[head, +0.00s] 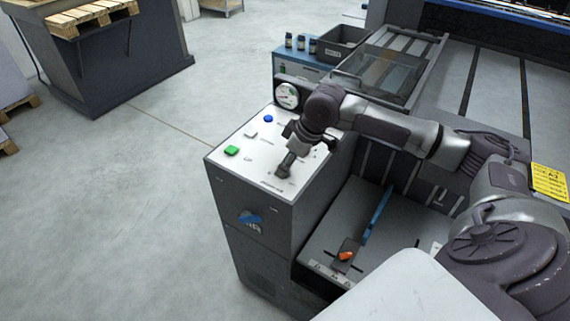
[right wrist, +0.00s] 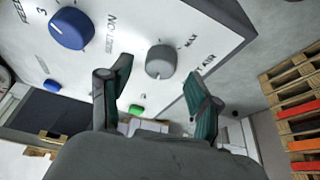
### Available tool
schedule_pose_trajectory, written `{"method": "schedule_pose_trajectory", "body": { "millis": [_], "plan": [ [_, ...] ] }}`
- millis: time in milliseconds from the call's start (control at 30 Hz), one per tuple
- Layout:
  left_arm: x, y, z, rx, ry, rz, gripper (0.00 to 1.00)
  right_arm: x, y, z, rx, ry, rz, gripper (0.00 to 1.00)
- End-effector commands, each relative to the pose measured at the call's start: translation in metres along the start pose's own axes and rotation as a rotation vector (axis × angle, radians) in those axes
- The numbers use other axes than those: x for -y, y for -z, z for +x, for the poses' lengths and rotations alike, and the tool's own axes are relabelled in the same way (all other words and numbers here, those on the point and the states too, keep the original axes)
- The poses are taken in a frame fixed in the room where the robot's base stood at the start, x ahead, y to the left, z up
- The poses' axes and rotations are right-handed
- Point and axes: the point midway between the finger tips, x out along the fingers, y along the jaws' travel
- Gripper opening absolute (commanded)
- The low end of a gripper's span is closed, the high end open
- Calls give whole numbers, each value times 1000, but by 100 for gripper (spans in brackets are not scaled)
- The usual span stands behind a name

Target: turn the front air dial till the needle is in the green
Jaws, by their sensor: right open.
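A grey round dial (right wrist: 160,62) with a pointer mark stands on the white control panel (head: 245,165). Lettering beside it reads MAX and what looks like AIR. My right gripper (right wrist: 158,72) is open, its two fingers on either side of the dial in the right wrist view; contact cannot be told. In the head view the right gripper (head: 287,164) is over the panel's near right part and hides the dial. A round gauge (head: 287,95) with a white face stands behind the panel; its needle is too small to read. My left gripper is not in view.
A blue dial (right wrist: 70,28) is beside the grey one. A green button (head: 231,151), a white button (head: 250,133) and a blue button (head: 267,118) line the panel's left side.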

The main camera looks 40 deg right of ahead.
Motion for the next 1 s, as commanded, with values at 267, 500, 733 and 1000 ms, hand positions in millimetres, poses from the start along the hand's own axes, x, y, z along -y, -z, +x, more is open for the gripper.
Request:
{"method": "schedule_pose_trajectory", "body": {
  "millis": [267, 500, 733, 1000],
  "plan": [
    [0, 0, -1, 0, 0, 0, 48, 1, 0, 20, 0, 1, 0, 63],
    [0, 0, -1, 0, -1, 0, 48, 0, 0, 20, 0, 0, 0, 63],
    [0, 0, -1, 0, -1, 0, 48, 0, 0, 20, 0, 0, 0, 24],
    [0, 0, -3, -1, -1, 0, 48, 0, 0, 19, 0, -1, 5, 3]
  ]
}}
